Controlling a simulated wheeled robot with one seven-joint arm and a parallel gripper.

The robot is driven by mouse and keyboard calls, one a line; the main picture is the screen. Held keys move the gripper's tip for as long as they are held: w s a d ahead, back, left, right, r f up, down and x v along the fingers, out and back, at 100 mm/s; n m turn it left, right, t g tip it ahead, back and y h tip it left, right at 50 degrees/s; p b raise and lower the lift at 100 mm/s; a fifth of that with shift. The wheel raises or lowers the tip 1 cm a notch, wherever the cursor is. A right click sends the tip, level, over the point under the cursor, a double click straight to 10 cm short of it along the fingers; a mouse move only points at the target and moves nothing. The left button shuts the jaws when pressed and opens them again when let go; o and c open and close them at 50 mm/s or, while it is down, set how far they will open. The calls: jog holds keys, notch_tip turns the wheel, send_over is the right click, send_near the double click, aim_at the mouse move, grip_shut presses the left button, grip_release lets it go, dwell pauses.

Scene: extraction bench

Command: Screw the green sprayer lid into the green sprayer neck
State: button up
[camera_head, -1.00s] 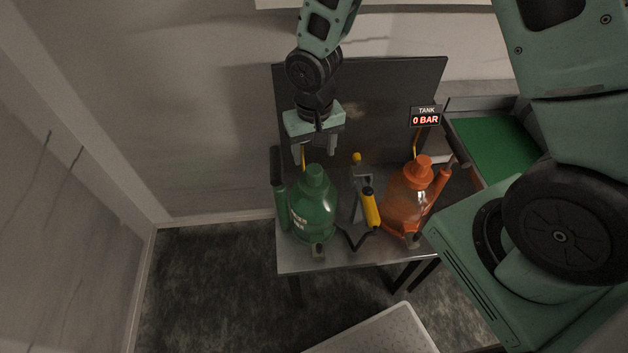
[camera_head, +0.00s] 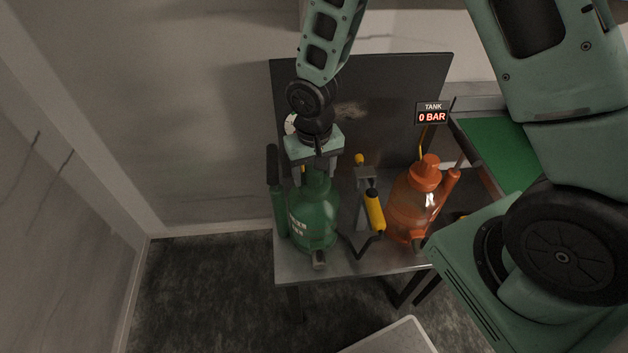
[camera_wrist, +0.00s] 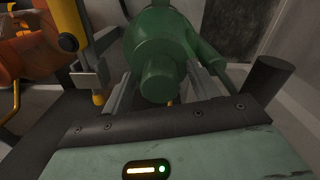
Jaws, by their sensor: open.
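The green sprayer (camera_head: 312,222) stands upright at the left of the metal bench. Its green lid (camera_wrist: 159,82) sits at the top of the bottle, over the neck; I cannot tell whether its thread is engaged. In the head view the lid (camera_head: 316,181) is partly covered by my gripper (camera_head: 316,174), which points down from above. In the wrist view the fingers of my gripper (camera_wrist: 163,92) are spread on both sides of the lid, with gaps, not closed on it. The neck itself is hidden.
An orange sprayer (camera_head: 408,203) stands at the right of the bench (camera_head: 345,262). A yellow-handled tool on a grey bracket (camera_head: 374,210) stands between the sprayers. A dark back panel (camera_head: 385,100) rises behind. A sign (camera_head: 432,113) reads TANK 0 BAR.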

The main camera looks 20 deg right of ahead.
jog(key=n+p, duration=0.1)
jog(key=n, duration=0.3)
jog(key=shift+r+p, duration=0.2)
jog(key=shift+p, duration=0.15)
jog(key=n+p, duration=0.1)
jog(key=n, duration=0.3)
jog(key=n+p, duration=0.1)
jog(key=n, duration=0.3)
jog(key=n+p, duration=0.1)
jog(key=n, duration=0.2)
jog(key=shift+f, duration=0.15)
jog(key=shift+c, duration=0.3)
